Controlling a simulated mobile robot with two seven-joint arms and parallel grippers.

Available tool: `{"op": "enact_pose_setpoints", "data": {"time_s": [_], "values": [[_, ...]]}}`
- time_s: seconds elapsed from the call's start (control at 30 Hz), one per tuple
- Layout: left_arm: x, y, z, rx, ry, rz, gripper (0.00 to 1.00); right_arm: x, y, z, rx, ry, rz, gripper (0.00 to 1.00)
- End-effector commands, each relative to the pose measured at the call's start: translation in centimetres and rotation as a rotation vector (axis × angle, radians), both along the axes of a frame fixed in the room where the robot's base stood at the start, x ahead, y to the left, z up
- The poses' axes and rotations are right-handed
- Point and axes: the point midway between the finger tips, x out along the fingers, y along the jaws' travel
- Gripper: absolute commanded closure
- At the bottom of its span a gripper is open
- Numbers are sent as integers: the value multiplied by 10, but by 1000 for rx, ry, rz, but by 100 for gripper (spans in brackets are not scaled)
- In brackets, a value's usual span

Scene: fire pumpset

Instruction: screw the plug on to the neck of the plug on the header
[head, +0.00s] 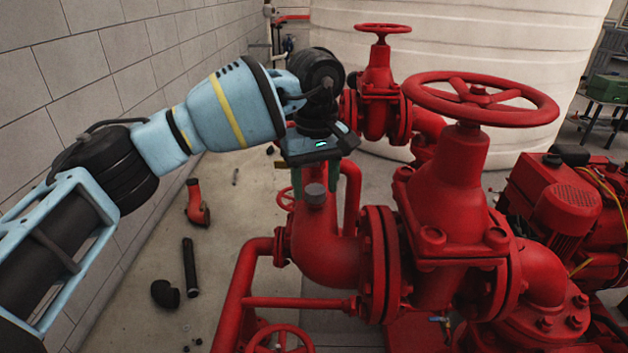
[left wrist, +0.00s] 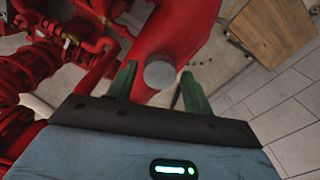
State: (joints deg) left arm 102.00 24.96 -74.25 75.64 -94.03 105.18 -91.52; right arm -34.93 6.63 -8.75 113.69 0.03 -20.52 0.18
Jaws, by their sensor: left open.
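The grey round plug (head: 314,194) sits upright on top of the red header elbow (head: 325,250), and its neck is hidden beneath it. How far the plug is threaded on, I cannot tell. My left gripper (head: 318,182) points down at the plug from above, with green fingers apart. In the left wrist view, the plug's flat top (left wrist: 160,74) lies between the two open fingertips (left wrist: 158,82), with a visible gap on each side. The fingers do not grip it. My right gripper is in neither view.
A large red valve with a handwheel (head: 480,98) stands right of the elbow, and a smaller handwheel valve (head: 382,30) stands behind. A red engine (head: 560,200) is at the right. Loose black pipe pieces (head: 190,268) lie on the floor at left.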

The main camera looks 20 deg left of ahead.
Motion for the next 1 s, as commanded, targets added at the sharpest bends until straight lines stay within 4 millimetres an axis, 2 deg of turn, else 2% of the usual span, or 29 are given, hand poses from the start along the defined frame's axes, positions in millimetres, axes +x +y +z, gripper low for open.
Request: {"op": "enact_pose_setpoints", "data": {"time_s": [0.17,0.5,0.87,1.0], "values": [[0,0,0,1,1,31,49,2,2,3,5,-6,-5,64],[0,0,3,0,-3,338,49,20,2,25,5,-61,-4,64],[0,0,0,1,0,426,49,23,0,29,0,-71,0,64],[0,0,1,-1,-3,557,49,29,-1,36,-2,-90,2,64]]}}
